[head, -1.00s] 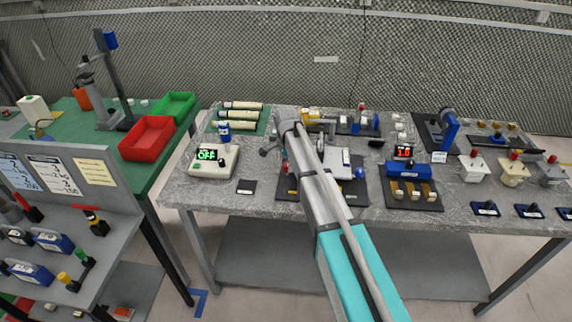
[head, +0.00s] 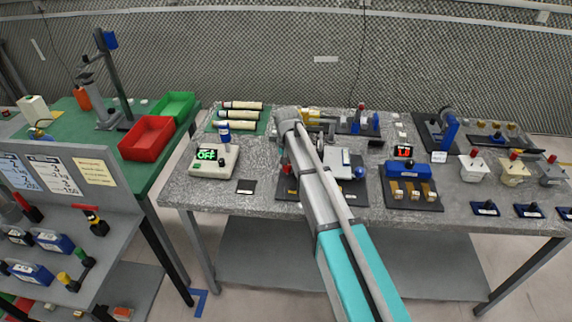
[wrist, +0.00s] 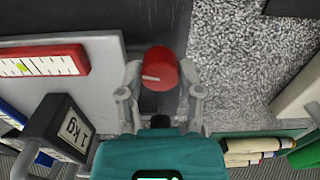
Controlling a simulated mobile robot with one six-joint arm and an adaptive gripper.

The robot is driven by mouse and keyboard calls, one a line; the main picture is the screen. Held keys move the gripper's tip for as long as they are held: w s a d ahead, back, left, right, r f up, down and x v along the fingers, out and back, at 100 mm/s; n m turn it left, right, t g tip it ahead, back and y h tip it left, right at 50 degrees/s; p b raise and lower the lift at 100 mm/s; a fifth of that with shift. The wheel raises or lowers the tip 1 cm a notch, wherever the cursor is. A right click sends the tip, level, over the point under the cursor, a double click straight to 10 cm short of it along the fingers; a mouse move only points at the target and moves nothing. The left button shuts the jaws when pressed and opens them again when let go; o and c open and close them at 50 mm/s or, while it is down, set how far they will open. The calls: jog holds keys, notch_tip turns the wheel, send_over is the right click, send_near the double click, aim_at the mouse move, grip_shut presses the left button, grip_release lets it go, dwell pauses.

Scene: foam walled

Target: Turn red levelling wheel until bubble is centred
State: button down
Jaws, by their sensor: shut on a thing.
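The red levelling wheel (wrist: 159,66) is in the wrist view, with a pale line on its face. My gripper (wrist: 161,80) has one finger on each side of it and is shut on it. The red level (wrist: 68,58) lies on the light grey plate (wrist: 105,65), left of the wheel. Its yellow-green vial (wrist: 38,66) is partly visible near the left picture edge. A pale spot shows in the vial, but I cannot tell whether the bubble is centred.
A dark 1 kg weight (wrist: 62,125) stands below the level in the wrist view. In the head view, a white box reading OFF (head: 214,160) stands left of my arm. A blue-topped fixture (head: 408,170) stands to the right. The bench (head: 200,188) has bare patches near its front edge.

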jog(key=n, duration=0.4)
jog(key=shift+n, duration=0.3)
jog(key=n, duration=0.4)
jog(key=shift+w+n, duration=0.1)
jog(key=shift+n, duration=0.2)
jog(key=shift+c, duration=1.3)
grip_release()
jog(key=shift+s, duration=0.2)
